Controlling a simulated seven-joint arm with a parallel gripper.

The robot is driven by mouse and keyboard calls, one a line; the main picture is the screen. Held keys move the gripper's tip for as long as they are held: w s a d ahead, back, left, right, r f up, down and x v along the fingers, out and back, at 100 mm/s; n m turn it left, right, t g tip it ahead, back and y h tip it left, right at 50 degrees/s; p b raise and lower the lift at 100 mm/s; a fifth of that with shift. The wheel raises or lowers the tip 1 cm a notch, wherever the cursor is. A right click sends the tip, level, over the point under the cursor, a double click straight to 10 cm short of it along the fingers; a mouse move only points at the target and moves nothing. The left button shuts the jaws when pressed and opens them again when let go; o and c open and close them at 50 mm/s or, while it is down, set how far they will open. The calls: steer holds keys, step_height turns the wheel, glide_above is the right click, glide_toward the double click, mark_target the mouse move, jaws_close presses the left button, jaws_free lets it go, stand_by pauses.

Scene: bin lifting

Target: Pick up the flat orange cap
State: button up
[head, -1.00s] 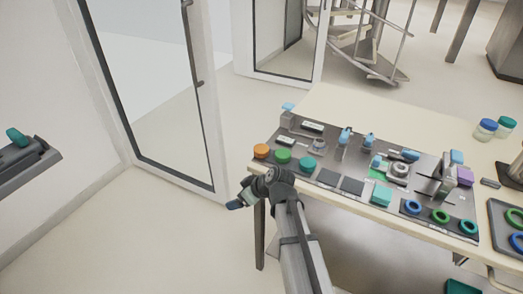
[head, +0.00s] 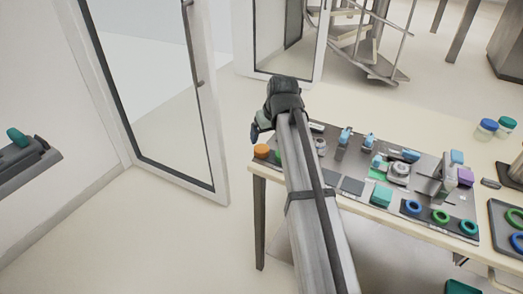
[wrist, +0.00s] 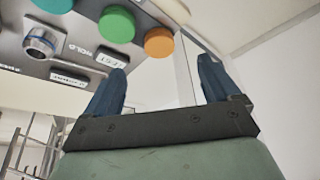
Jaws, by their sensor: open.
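The flat orange cap (head: 261,151) sits at the left front corner of the dark panel on the table. In the wrist view the orange cap (wrist: 159,42) shows beyond the fingertips, at the right end of a row with a green cap (wrist: 116,24) and a teal cap (wrist: 57,5). My gripper (wrist: 162,68) is open, with its two blue fingers apart and nothing between them. In the head view my gripper (head: 256,131) is above and just beyond the orange cap, apart from it. My arm hides most of the green cap and the teal cap there.
The table (head: 440,119) holds a dark panel with blue-topped parts, a teal block (head: 381,195) and blue and green rings (head: 440,216). Two lidded jars (head: 487,128) stand at the right. A glass door (head: 150,90) stands left of the table, with open floor between.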

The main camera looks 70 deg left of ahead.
glide_above(262, 149)
steer(key=d, duration=0.3)
step_height(262, 149, down, 6)
steer(key=shift+d+r, duration=0.1)
steer(key=shift+d, duration=0.05)
steer(key=shift+a+x, duration=0.25)
steer(key=shift+x, duration=0.9)
steer(key=shift+a+x, duration=0.25)
steer(key=shift+x, duration=0.85)
steer(key=shift+w+a+f, duration=0.1)
steer(key=shift+a+f, duration=0.05)
steer(key=shift+f, duration=0.05)
steer(key=c, duration=1.1)
steer(key=shift+c, duration=0.2)
steer(key=shift+r, duration=0.1)
